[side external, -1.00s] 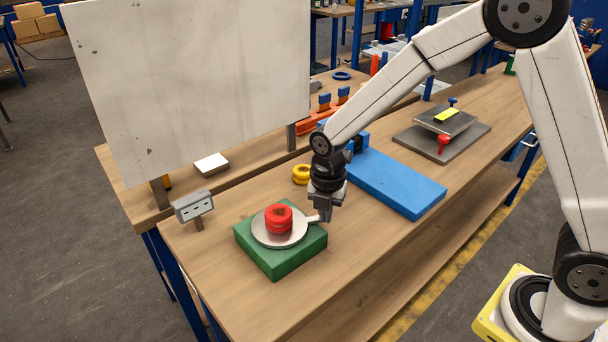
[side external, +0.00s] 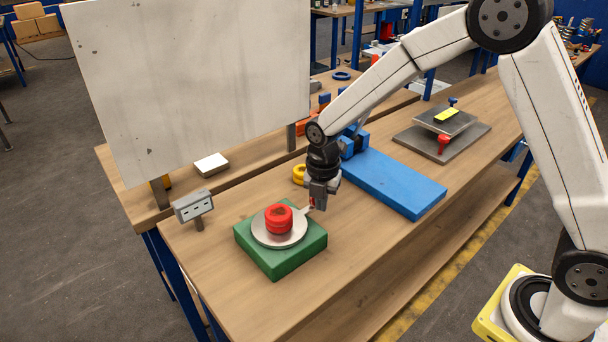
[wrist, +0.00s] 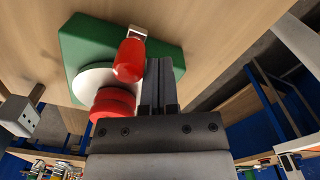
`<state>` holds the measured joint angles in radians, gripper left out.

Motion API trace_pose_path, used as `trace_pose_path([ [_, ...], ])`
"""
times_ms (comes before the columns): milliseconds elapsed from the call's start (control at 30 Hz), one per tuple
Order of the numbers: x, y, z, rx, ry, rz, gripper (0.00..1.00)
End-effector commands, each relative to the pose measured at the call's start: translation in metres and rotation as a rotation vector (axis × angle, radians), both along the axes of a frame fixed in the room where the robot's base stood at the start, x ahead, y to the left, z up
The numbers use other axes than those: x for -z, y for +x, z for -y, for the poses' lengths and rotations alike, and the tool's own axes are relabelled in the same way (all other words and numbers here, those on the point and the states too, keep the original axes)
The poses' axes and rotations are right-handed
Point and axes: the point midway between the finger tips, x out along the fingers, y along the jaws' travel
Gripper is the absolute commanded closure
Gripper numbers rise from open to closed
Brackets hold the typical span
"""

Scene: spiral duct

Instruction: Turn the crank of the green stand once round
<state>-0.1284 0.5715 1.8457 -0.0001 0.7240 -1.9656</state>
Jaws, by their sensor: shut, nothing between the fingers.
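The green stand (side external: 270,262) sits on the near bench and carries a pale round disc (side external: 262,238) with a red ribbed hub (side external: 279,219) on top. A metal crank arm (side external: 306,210) points up and right from the disc. Its red handle (wrist: 129,60) stands at the outer end in the wrist view; a sliver shows beside my fingers in the side view. My gripper (side external: 318,203) is shut, with nothing between its fingers. In the wrist view, my fingers (wrist: 160,75) are right beside the handle, seemingly against it; contact is not clear.
A small grey box on a post (side external: 194,205) stands left of the stand. A large white panel (side external: 190,85) stands behind. The bench front is clear.

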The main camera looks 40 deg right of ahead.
Motion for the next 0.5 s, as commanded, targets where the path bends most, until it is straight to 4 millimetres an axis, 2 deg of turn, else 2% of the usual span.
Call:
trace_pose_path([
  [500,0.0002,0.0081,0.0021,0.001,0.000,0.000,1.00],
])
